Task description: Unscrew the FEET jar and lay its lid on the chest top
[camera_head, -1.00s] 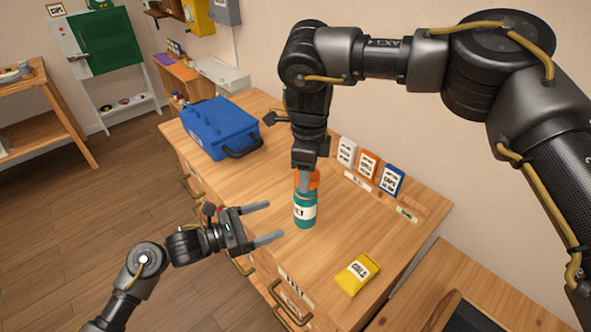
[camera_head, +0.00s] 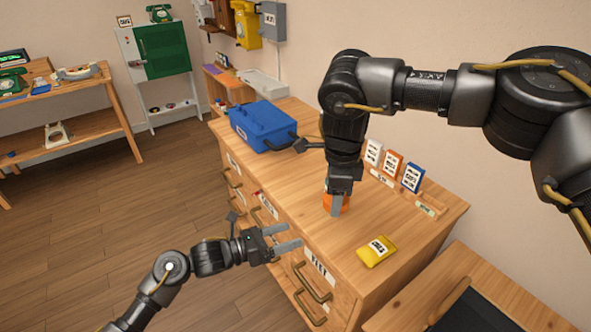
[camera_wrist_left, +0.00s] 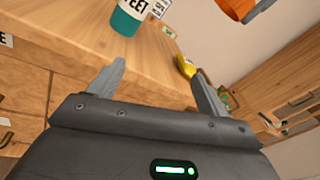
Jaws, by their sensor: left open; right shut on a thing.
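The orange lid (camera_head: 344,203) is between the fingers of my right gripper (camera_head: 338,203), over the wooden chest top (camera_head: 425,225). In the left wrist view the orange lid (camera_wrist_left: 238,8) shows at the top, apart from the teal FEET jar (camera_wrist_left: 126,20), whose top is cut off. That jar stands on the chest top; in the head view it is hidden behind my right gripper and the lid. My left gripper (camera_head: 296,234) is open and empty by the chest's front edge; its fingers (camera_wrist_left: 160,75) show in the left wrist view, short of the jar.
A blue case (camera_head: 262,125) stands at the chest's far end. A yellow packet (camera_head: 376,252) lies near the front right. Several small labelled boxes (camera_head: 393,165) stand along the wall side. The chest top between the case and packet has bare room.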

